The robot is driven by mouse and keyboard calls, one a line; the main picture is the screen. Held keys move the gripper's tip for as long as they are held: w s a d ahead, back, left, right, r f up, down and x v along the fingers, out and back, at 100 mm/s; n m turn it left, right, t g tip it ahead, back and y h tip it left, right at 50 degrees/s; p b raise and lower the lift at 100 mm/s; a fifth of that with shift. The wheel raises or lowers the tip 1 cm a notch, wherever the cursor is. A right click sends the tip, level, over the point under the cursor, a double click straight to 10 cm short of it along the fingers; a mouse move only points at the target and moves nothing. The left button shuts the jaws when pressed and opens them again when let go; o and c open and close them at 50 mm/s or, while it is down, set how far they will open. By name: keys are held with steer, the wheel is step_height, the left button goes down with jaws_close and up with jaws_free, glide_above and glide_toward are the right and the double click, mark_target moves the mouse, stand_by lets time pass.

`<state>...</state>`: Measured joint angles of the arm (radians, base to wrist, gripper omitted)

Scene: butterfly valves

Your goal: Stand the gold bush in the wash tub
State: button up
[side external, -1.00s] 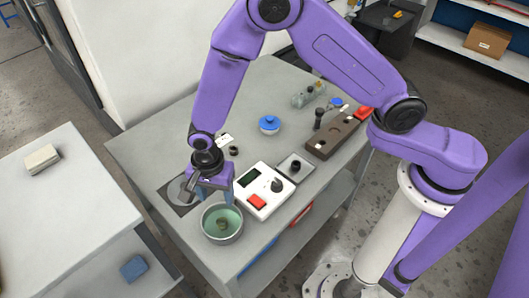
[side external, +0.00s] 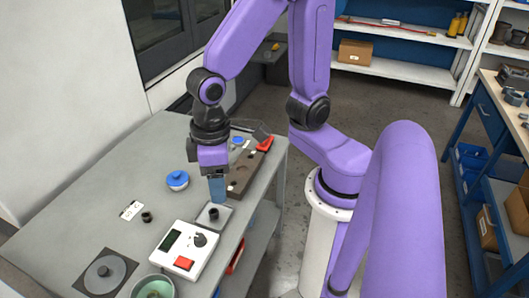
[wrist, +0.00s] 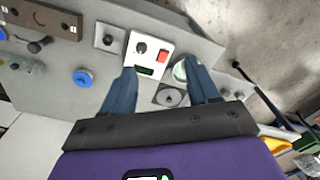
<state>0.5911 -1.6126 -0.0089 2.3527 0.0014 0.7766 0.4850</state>
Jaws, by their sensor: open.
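The wash tub (side external: 138,292), a round metal pan with green liquid, is cut off by the bottom edge of the side view. A small brownish-gold piece, apparently the gold bush (side external: 153,295), shows inside it; I cannot tell whether it is upright. In the wrist view, the tub (wrist: 180,71) is partly hidden by a finger, and the bush cannot be made out. My gripper (side external: 217,192) is open, with nothing seen between its fingers. It is raised over the bench, well beyond the tub, near the small grey plate with a black piece (side external: 213,214).
A white meter (side external: 188,250) with a red button stands between the tub and the grey plate. A grey disc (side external: 104,273), black ring (side external: 146,217), white card (side external: 130,210), blue-lidded pot (side external: 177,180) and brown holed block (side external: 240,182) lie around. The bench's left side is clear.

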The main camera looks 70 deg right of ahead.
steer(key=s+d+r+n, duration=0.2)
steer(key=s+d+n, duration=0.4)
steer(key=s+d, duration=0.1)
steer(key=shift+s+d+r, duration=0.15)
steer(key=shift+d+r, duration=0.15)
steer(key=shift+r, duration=0.05)
